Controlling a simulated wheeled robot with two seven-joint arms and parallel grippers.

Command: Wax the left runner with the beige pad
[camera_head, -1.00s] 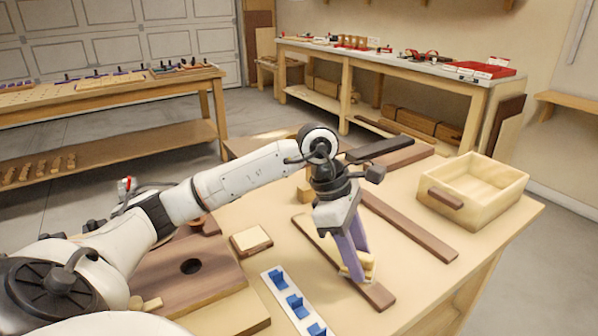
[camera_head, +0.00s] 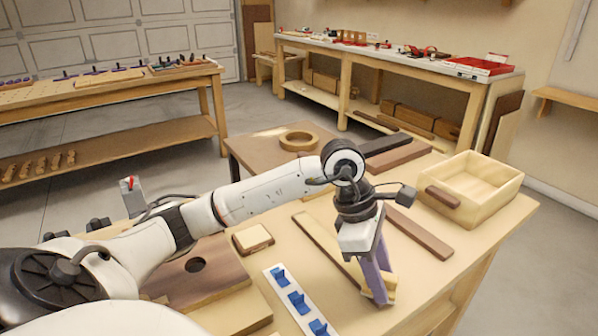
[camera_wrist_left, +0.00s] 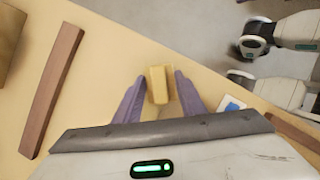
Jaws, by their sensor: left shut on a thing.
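The left runner (camera_head: 325,241) lies on the bench as a long strip, its visible top pale with a thin dark edge. Its near end is hidden behind my left gripper (camera_head: 380,287). That gripper, with purple fingers, points down and is shut on the beige pad (camera_head: 391,284) at the runner's near end. In the wrist view the pad (camera_wrist_left: 160,84) sits between the fingertips (camera_wrist_left: 159,90). I cannot tell whether it touches the runner. The darker right runner (camera_head: 420,232) lies apart to the right and also shows in the wrist view (camera_wrist_left: 51,90). My right gripper is not in view.
A white strip with blue pieces (camera_head: 287,283) lies left of the gripper. A small beige block (camera_head: 252,239) and a brown board with a hole (camera_head: 215,272) are farther left. An open wooden drawer (camera_head: 485,184) stands at the right. The bench's front right is clear.

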